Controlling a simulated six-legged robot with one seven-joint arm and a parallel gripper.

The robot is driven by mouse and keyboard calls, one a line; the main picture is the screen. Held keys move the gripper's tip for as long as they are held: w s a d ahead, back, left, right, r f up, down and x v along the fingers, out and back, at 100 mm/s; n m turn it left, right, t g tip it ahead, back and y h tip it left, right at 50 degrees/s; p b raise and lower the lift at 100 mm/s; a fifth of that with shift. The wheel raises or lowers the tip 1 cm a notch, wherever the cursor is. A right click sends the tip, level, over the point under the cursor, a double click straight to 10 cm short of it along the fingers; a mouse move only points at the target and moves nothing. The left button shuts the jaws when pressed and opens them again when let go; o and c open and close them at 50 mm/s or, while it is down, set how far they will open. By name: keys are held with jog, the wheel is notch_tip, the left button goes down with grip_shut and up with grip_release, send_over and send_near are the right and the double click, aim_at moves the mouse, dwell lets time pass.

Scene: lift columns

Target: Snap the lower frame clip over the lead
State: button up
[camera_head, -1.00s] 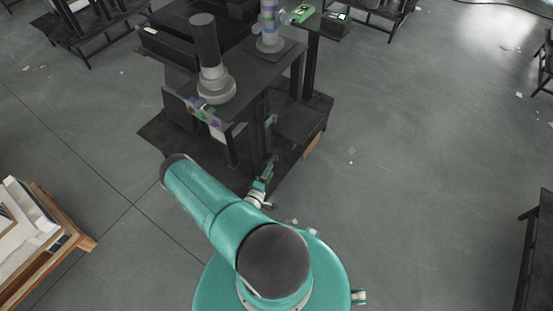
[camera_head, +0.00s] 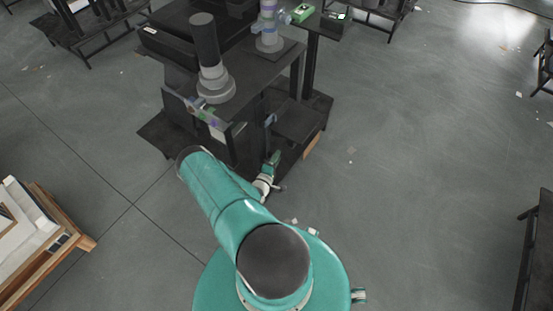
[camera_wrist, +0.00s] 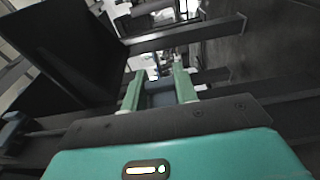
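My gripper (camera_head: 274,158) is low beside the near right leg of the black frame in the head view. In the wrist view its two green fingers (camera_wrist: 158,78) stand apart, with a dark grey-blue surface (camera_wrist: 158,97) showing between them. I cannot tell whether that surface is touched. A small grey-blue clip-like part (camera_head: 270,120) is on the frame's side, above and apart from my gripper. I cannot be sure it is the lower frame clip. I cannot make out the lead in either view.
The black frame (camera_head: 262,75) bears a dark column (camera_head: 205,42) and a paler column (camera_head: 268,28). Dark bars (camera_wrist: 190,37) cross near my fingers, and a black panel (camera_wrist: 65,50) stands at left. Open floor (camera_head: 420,150) lies to the right.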

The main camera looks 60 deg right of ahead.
jog(key=shift+w+d+n+t, duration=0.15)
jog(key=shift+w+n+t, duration=0.1)
jog(key=shift+n+t, duration=0.65)
jog(key=shift+c, duration=0.4)
jog(key=o, duration=1)
jog(key=a, duration=0.4)
jog(key=s+a, duration=0.1)
jog(key=a, duration=0.8)
jog(key=shift+s+a, duration=0.35)
jog(key=shift+s, duration=0.05)
jog(key=shift+m, duration=0.3)
